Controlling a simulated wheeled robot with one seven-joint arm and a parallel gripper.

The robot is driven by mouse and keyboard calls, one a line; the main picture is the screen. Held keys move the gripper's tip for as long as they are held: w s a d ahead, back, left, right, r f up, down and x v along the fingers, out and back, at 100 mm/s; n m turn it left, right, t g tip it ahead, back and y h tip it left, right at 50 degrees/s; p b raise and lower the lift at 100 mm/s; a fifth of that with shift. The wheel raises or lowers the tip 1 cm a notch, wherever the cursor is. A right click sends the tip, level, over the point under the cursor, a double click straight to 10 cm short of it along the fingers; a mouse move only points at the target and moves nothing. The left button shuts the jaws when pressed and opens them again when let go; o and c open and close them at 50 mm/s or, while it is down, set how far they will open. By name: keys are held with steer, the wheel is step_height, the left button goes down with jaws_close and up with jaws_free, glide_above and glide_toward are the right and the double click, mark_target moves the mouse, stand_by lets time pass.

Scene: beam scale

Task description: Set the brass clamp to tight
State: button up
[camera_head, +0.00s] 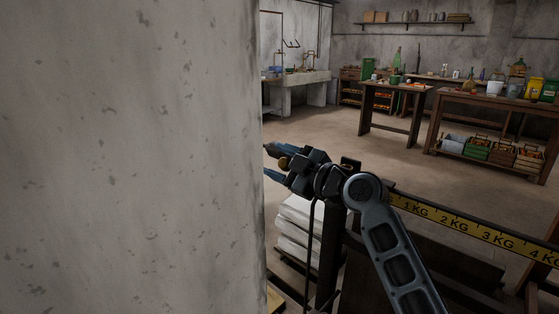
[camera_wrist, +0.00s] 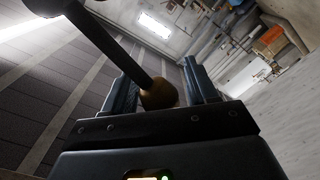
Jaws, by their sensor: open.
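My gripper (camera_head: 272,163) is at mid-frame in the head view, just right of a concrete pillar's edge. Its two blue fingers are apart. A rounded brass piece (camera_head: 284,161), probably part of the brass clamp, sits between the fingers. In the wrist view this brass piece (camera_wrist: 159,96) is between the spread fingers of my gripper (camera_wrist: 160,75), with gaps on both sides. A dark bar (camera_wrist: 113,48) runs from it to the upper left. The rest of the clamp and its setting cannot be made out. A yellow scale strip (camera_head: 470,226) marked in KG runs along the beam to the right.
The concrete pillar (camera_head: 130,150) fills the left of the head view, close beside my fingers. White sacks (camera_head: 296,238) are stacked below my gripper. Workbenches (camera_head: 395,92) with bottles and crates stand far back, with open floor (camera_head: 350,145) before them.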

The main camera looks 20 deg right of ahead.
steer(key=shift+c, duration=0.2)
jaws_close()
stand_by(0.3)
